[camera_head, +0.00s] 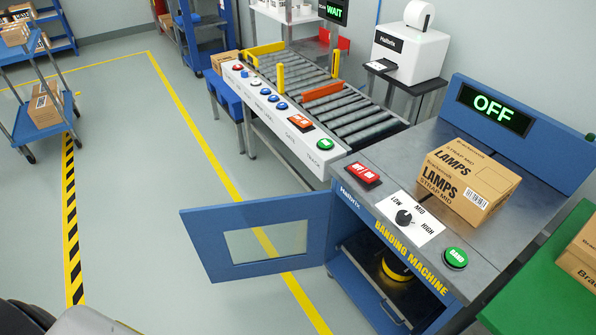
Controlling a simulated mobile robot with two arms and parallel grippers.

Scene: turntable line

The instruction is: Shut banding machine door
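The banding machine (345,163) stands at the right with a grey metal top and a blue and yellow-lettered front. Its blue door (218,236), with a clear window, stands wide open, swung out to the left from its hinge side. The open cabinet shows a dark roll with a yellow band (396,266) inside. A dark display (494,108) on the machine reads OFF. A cardboard box marked LAMPS, STRAP MID (455,187) lies on top. Neither gripper can be seen in the head view.
A roller conveyor (350,110) with a button panel adjoins the machine behind. A green table (540,268) with a box stands at the right edge. A blue cart (20,125) is at the far left. The floor left of the door is clear.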

